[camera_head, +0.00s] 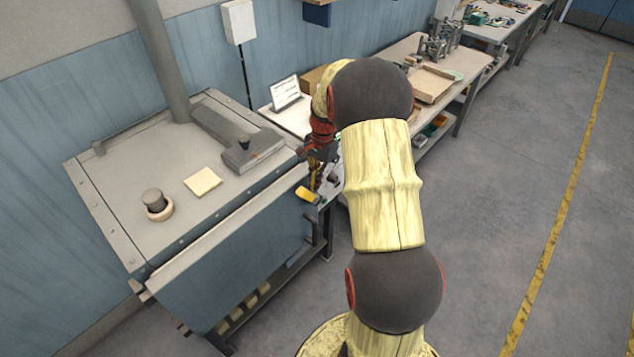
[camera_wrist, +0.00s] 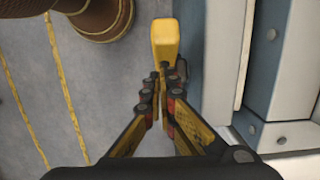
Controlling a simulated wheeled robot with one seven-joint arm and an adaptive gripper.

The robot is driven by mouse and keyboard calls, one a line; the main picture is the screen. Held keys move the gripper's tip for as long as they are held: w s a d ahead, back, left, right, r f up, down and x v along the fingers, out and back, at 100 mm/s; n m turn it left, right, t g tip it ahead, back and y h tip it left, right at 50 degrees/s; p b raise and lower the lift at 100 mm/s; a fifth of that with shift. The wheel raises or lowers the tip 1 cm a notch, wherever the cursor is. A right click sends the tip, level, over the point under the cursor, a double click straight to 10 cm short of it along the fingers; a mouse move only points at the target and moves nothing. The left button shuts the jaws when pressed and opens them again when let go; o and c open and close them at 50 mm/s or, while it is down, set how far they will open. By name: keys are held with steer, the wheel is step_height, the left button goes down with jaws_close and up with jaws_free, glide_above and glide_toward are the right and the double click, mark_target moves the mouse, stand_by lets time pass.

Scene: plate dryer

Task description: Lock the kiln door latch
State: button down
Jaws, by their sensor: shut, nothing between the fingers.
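The kiln (camera_head: 270,220) is a blue box with a grey metal top, at the left in the head view. A yellow latch handle (camera_head: 307,194) sticks out at the door's right end. It shows in the wrist view (camera_wrist: 165,40) just beyond my fingertips, beside the kiln's blue and white side (camera_wrist: 215,60). My gripper (camera_wrist: 163,72) is shut and empty, its tips close to the handle's near end. I cannot tell whether they touch it. In the head view my gripper is small and partly hidden at the kiln's right corner.
Workbenches (camera_head: 405,50) with a sign and tools stand behind my arm. The floor (camera_head: 520,190) at right is clear.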

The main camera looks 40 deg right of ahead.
mark_target(306, 194)
steer(key=shift+s+a+f+h+b, duration=0.1)
steer(key=shift+a+f+h+b, duration=0.1)
steer(key=shift+a+h+b, duration=0.45)
steer(key=shift+a+f+h+b, duration=0.2)
steer(key=shift+a+h+b, duration=0.35)
steer(key=shift+a, duration=0.1)
steer(key=a+f+h+b, duration=0.1)
steer(key=a+h+b, duration=0.1)
steer(key=b, duration=0.2)
steer(key=shift+f+b, duration=0.1)
steer(key=shift+b, duration=0.3)
steer(key=a+f+h+b, duration=0.1)
steer(key=b, duration=0.4)
steer(key=a+f+h+b, duration=0.1)
steer(key=h+b, duration=0.1)
steer(key=b, duration=0.4)
steer(key=a+f+h+b, duration=0.1)
steer(key=h+b, duration=0.1)
steer(key=b, duration=0.3)
steer(key=shift+s+a+f+t, duration=0.2)
steer(key=shift+s+a+t, duration=0.1)
steer(key=shift+t, duration=0.1)
steer(key=shift+a+f+b, duration=0.2)
steer(key=shift+b, duration=0.75)
